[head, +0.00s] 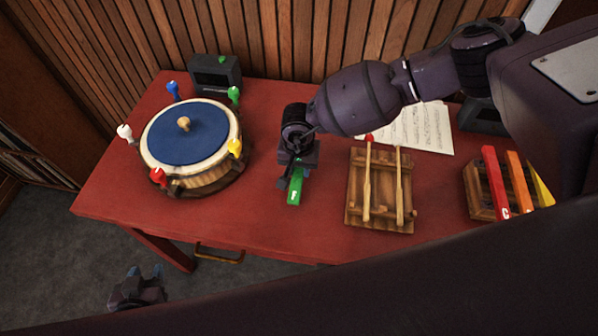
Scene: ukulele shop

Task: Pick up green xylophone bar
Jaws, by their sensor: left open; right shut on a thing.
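The green xylophone bar (295,188) is in the middle of the red table in the head view. My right gripper (297,168) is shut on its far end, and the bar's near end sticks out below the fingers. I cannot tell whether the bar touches the table. My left gripper (146,276) is low at the bottom left, in front of the table edge, open and empty, far from the bar. The small xylophone frame (476,205) at the right holds red (495,180), orange (520,182) and yellow (541,184) bars.
A drum with a blue top (185,136) and coloured pegs stands at the left of the red table (262,228). A wooden rack (383,222) with two sticks lies right of the green bar. Sheet music (432,128) and a dark box (215,73) are behind.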

